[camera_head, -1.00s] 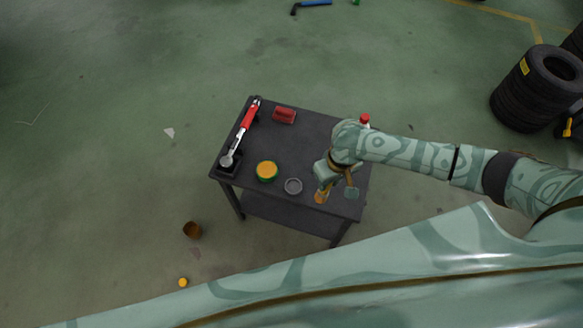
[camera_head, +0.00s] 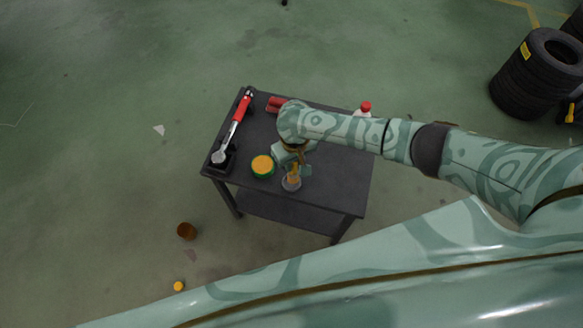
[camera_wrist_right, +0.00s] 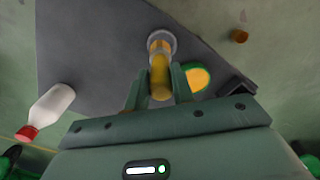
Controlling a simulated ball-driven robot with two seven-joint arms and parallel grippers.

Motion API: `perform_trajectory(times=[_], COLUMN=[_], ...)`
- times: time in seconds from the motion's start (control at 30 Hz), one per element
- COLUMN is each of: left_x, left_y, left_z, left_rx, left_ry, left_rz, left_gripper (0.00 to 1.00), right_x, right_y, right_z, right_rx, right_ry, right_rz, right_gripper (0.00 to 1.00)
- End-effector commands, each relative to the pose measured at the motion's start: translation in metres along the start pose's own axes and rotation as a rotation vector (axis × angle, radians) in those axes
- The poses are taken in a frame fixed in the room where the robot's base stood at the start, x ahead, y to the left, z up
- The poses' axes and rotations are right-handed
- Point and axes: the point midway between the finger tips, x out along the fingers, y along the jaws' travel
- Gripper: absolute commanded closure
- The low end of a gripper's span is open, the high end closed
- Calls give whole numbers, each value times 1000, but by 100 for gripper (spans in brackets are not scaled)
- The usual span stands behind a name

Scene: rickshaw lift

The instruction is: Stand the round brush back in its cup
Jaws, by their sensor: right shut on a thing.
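The round brush (camera_head: 294,173) shows as a yellow-orange cylinder, and it also shows in the right wrist view (camera_wrist_right: 160,78). My right gripper (camera_head: 291,165) is shut on it above the table, its two fingers on either side of the brush in the right wrist view. The grey round cup (camera_head: 291,186) stands near the table's front edge, directly beneath the brush. In the right wrist view the brush's far end lies within the rim of the cup (camera_wrist_right: 174,39). I cannot tell how deep it sits. My left gripper is not in view.
On the dark table (camera_head: 335,195) a green-and-yellow round tin (camera_head: 262,166) stands just left of the cup. A red-handled tool (camera_head: 237,120) lies at the left, a red object (camera_head: 275,103) at the back. A red-capped white bottle (camera_head: 364,109) stands at the back right.

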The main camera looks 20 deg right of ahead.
Motion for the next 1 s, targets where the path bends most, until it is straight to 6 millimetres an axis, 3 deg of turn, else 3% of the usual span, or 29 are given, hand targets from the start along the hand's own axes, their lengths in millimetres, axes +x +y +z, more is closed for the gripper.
perform_trajectory(times=[0.2,0.43,0.47,0.5,0.53,0.83,1.0], left_x=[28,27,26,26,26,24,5], left_y=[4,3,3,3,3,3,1], left_z=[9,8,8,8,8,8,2], left_rx=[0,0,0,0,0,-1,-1], left_ry=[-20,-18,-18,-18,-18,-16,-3], left_rz=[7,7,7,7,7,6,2], left_gripper=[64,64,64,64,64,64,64], right_x=[38,37,37,37,37,33,3], right_y=[-3,-3,-3,-3,-3,-3,-3], right_z=[-3,-3,-3,-3,-3,-4,-5], right_rx=[-1,-1,-1,-1,0,-1,-1], right_ry=[-4,-1,-1,-1,-1,1,5], right_rz=[1,1,1,1,1,0,-1], right_gripper=[99,100,68,56,54,54,54])
